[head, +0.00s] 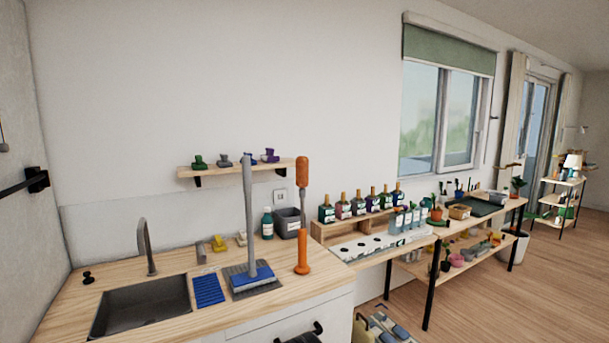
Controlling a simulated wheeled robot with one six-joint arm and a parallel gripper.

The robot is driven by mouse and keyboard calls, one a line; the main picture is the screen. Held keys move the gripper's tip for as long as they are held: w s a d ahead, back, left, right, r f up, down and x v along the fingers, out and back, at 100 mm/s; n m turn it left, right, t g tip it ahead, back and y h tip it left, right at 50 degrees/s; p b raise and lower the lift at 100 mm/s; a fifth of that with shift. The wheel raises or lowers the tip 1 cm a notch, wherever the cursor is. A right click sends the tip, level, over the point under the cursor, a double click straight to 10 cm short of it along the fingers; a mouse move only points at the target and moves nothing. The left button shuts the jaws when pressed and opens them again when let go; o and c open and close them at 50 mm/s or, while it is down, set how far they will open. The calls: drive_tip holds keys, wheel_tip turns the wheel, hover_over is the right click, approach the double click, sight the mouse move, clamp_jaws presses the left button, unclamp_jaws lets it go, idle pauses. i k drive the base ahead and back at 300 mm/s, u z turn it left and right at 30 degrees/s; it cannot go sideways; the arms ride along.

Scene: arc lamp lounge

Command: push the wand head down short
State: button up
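A tall grey wand (248,205) stands upright on the wooden counter, right of the sink. Its lower end meets a blue and grey flat base (251,279) on a dark mat. Beside it on the right stands an upright orange tool (302,240) with an orange top, a thin grey shaft and an orange lower part on a round foot. I cannot tell which of these has the wand head. My gripper is not clearly in view, and nothing is seen touching either tool.
A dark sink (140,305) with a tap (147,245) and a blue ribbed pad (208,289) lie left. A grey bin (287,222) and teal bottle (267,223) stand behind. A wall shelf (235,169) hangs above. A dark shape (303,334) shows before the white cabinet front.

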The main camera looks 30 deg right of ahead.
sight(302, 162)
drive_tip(key=u, duration=0.15)
drive_tip(key=k, duration=0.4)
drive_tip(key=z, duration=0.9)
drive_tip(key=i, duration=0.85)
drive_tip(key=z, duration=0.1)
